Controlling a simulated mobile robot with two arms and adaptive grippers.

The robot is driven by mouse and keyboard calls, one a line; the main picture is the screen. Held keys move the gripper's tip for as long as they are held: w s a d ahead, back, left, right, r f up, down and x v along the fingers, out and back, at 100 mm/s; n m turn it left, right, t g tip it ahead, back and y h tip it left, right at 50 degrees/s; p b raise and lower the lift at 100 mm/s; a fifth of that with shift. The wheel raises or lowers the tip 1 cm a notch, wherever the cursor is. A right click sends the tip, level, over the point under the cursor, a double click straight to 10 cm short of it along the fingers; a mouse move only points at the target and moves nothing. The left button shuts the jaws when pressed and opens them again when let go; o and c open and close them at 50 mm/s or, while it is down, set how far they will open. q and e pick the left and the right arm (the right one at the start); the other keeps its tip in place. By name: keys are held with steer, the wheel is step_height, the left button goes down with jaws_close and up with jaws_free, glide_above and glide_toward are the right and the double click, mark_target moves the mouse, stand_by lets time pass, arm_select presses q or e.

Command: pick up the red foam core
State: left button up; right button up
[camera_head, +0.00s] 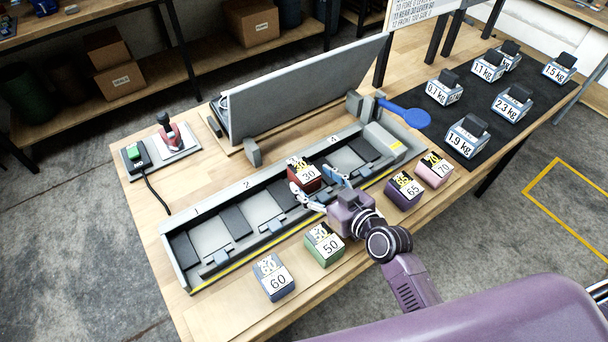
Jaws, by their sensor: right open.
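The red foam core (307,180), a dark red block with a yellow-and-black top label and the number 30, is at the long grey tray (214,205), near its middle. I cannot tell whether it rests in the tray or is slightly raised. My right gripper (319,184) reaches in from the front right. Its fingers are spread, one at the near left of the red core and one at its right. I cannot tell whether either finger touches it. The gripper hides part of the tray. My left gripper is out of view.
A blue-grey core (273,282) marked 60 and a green core (324,247) marked 50 stand left of my arm. A purple core (404,193) and pink core (434,171) stand right. A raised grey panel (300,90) stands behind the tray. Weight blocks cover a black mat (480,95).

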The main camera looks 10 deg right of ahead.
mark_target(309, 176)
steer(key=x, duration=0.4)
steer(key=shift+w+a, duration=0.15)
steer(key=shift+w, duration=0.1)
steer(key=c, duration=1.2)
steer(key=shift+c, duration=0.5)
steer(key=shift+r, duration=0.15)
